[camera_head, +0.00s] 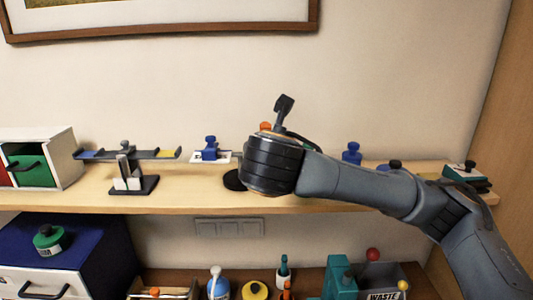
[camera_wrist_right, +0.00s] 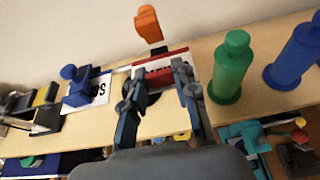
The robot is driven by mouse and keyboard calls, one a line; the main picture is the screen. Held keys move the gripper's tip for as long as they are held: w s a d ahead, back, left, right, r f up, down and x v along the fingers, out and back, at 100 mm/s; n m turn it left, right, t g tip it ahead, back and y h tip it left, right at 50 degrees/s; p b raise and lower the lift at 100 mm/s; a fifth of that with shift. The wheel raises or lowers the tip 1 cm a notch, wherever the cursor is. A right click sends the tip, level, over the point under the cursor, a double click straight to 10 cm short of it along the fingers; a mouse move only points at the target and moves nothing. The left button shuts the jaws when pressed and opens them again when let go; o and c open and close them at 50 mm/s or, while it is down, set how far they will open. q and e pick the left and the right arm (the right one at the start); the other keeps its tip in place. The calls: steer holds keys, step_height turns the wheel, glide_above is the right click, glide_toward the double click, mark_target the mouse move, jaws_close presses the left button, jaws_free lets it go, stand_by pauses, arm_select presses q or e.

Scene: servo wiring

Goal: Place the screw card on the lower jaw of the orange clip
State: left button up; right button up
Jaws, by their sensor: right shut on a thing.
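In the right wrist view, my right gripper (camera_wrist_right: 154,78) is shut on a flat white-and-red piece (camera_wrist_right: 157,73), which seems to be the screw card; any print on it cannot be read. The orange clip (camera_wrist_right: 148,24) shows its orange upper part just beyond the card. Its lower jaw is hidden behind the card and fingers. In the head view only a bit of the orange clip (camera_head: 265,126) shows above my right wrist, which hides the card and most of the gripper. I cannot tell whether the card touches the clip. My left gripper is not in view.
A blue clip (camera_wrist_right: 77,86) on a white lettered card stands left of my gripper. A green bottle-shaped piece (camera_wrist_right: 231,67) and a blue one (camera_wrist_right: 294,52) stand close on the right. The wooden shelf (camera_head: 195,198) is clear along its front edge.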

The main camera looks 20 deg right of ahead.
steer(key=o, duration=1)
steer(key=shift+w, duration=0.15)
steer(key=b+v, duration=0.2)
steer(key=v, duration=1)
steer(key=shift+r, duration=0.2)
